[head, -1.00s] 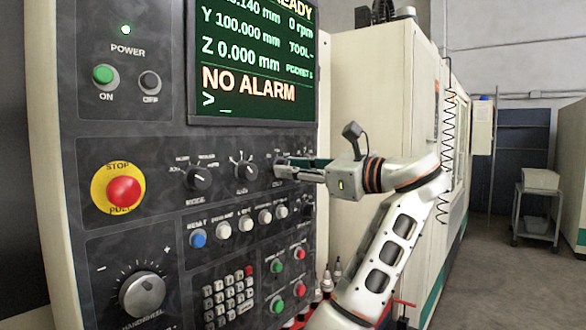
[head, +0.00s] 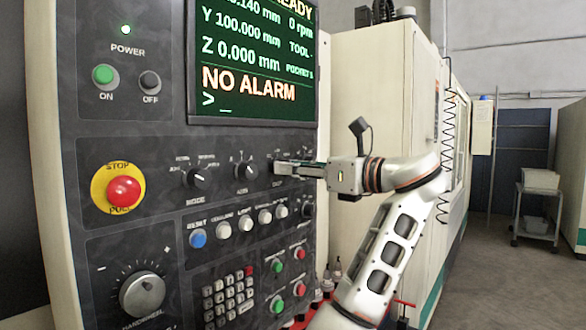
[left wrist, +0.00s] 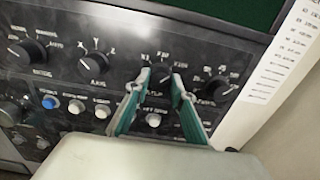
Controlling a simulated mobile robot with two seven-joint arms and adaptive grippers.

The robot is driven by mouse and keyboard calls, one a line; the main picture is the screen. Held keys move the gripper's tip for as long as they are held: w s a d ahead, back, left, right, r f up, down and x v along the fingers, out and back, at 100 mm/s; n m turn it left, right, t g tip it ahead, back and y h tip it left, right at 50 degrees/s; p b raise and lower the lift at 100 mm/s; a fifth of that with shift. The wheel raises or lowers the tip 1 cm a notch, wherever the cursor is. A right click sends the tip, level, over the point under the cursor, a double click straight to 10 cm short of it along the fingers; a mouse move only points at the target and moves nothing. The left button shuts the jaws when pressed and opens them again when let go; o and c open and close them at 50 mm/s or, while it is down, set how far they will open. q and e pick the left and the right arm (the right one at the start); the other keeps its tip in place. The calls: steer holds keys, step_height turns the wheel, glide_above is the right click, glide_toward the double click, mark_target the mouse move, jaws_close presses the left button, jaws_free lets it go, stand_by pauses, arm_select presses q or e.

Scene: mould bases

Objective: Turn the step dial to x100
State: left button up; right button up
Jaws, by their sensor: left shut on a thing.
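The gripper is shut on the dial. I cannot clearly read which mark the dial's pointer is at. My right gripper is in neither view.
The axis dial (head: 245,172) and the mode dial (head: 196,180) are to the left of the step dial. A row of push buttons (head: 224,230) runs below. Another dark knob (left wrist: 213,88) is close on the right in the left wrist view. The screen (head: 255,60) is above.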

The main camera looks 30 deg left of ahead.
arm_select(q)
steer(key=o, duration=1.1)
steer(key=d, duration=0.7)
steer(key=shift+s+d, duration=0.25)
steer(key=shift+s, duration=0.05)
